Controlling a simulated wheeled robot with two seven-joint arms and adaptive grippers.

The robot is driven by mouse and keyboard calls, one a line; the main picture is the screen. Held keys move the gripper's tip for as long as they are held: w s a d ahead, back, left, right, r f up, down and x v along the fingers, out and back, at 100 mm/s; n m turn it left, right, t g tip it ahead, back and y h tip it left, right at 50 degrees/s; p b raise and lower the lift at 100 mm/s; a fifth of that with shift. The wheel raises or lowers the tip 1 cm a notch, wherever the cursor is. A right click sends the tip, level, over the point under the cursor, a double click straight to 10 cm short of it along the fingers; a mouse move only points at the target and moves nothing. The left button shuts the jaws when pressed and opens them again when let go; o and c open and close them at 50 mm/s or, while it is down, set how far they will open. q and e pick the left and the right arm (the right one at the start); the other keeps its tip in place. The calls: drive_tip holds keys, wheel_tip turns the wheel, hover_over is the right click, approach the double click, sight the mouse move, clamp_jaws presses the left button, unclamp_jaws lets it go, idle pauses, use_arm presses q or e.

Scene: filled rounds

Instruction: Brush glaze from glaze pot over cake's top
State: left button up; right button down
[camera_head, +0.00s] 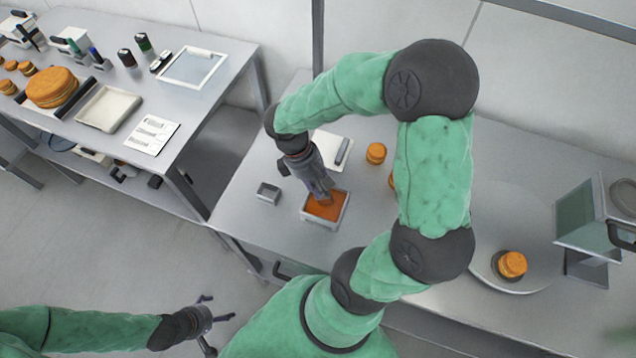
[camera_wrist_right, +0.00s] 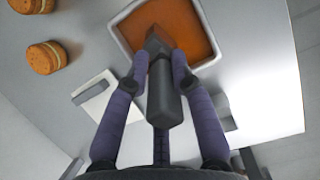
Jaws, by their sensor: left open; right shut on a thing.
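The glaze pot (camera_head: 346,209) is a square white tub of orange glaze on the steel table; it also shows in the right wrist view (camera_wrist_right: 207,62). My right gripper (camera_head: 319,186) is above the pot, shut on the grey handle of a brush (camera_wrist_right: 162,95). The brush tip is over or in the glaze; I cannot tell how deep. A small layered orange cake (camera_head: 512,264) sits on a dark round base at the right. My left gripper (camera_head: 213,308) is open and empty, off the table's front edge.
Two more filled rounds (camera_head: 376,153) stand behind my right arm, one partly hidden. A white board with a grey tool (camera_head: 342,151) and a small grey box (camera_head: 268,192) flank the pot. A screen (camera_head: 583,212) stands right of the cake. Another table (camera_head: 215,95) holds trays and a large cake.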

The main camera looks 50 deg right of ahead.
drive_tip(key=shift+r+p, duration=3.1)
drive_tip(key=shift+r, duration=0.4)
